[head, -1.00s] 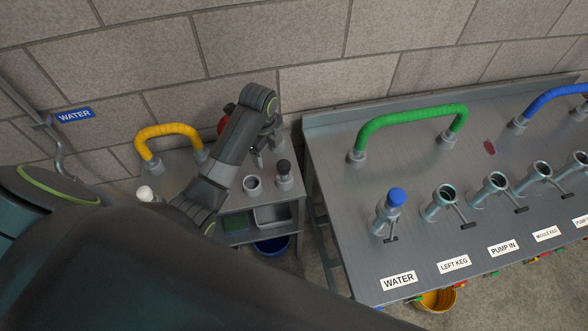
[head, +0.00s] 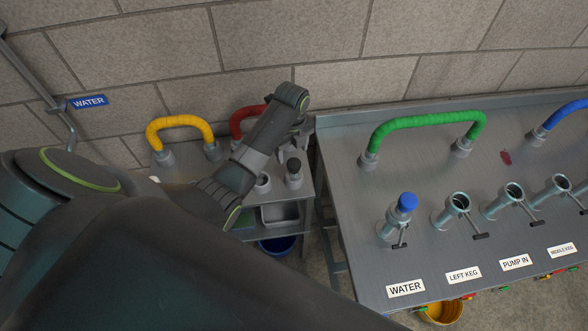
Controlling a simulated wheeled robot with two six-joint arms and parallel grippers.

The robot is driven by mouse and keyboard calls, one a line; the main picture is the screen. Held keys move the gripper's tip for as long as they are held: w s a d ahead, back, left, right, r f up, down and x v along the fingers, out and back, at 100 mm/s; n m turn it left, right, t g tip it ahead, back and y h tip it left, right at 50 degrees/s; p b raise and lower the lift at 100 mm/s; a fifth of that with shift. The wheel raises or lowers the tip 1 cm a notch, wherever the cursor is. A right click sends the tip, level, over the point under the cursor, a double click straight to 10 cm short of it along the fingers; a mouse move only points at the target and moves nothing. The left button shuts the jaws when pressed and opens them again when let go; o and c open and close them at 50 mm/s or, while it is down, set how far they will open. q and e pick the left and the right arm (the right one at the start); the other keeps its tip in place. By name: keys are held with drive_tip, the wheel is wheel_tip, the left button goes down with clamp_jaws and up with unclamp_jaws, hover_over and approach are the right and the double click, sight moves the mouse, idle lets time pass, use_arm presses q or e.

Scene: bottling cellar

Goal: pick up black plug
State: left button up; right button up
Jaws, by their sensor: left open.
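The black plug (head: 294,165) stands upright in a grey socket (head: 294,182) near the right edge of the small side table (head: 306,190). My left gripper (head: 282,154) is open and empty, just behind and to the left of the plug's black top in the head view. A gap between its fingers and the plug cannot be judged, as my wrist partly covers them. My right gripper is not in view.
An empty-looking socket (head: 263,181) is left of the plug, partly behind my arm. Yellow (head: 178,121) and red (head: 243,118) hoses stand behind. The large bench (head: 350,240) on the right holds a blue-topped plug (head: 407,202) and green hose (head: 425,122).

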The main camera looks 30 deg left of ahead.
sight(294, 163)
use_arm(q)
wheel_tip(294, 163, down, 2)
drive_tip(key=shift+f, duration=0.1)
drive_tip(key=f, duration=0.1)
drive_tip(key=f+p, duration=0.1)
drive_tip(key=d+f, duration=0.1)
drive_tip(key=shift+s+f, duration=0.3)
drive_tip(key=shift+f, duration=0.8)
drive_tip(key=c, duration=1.1)
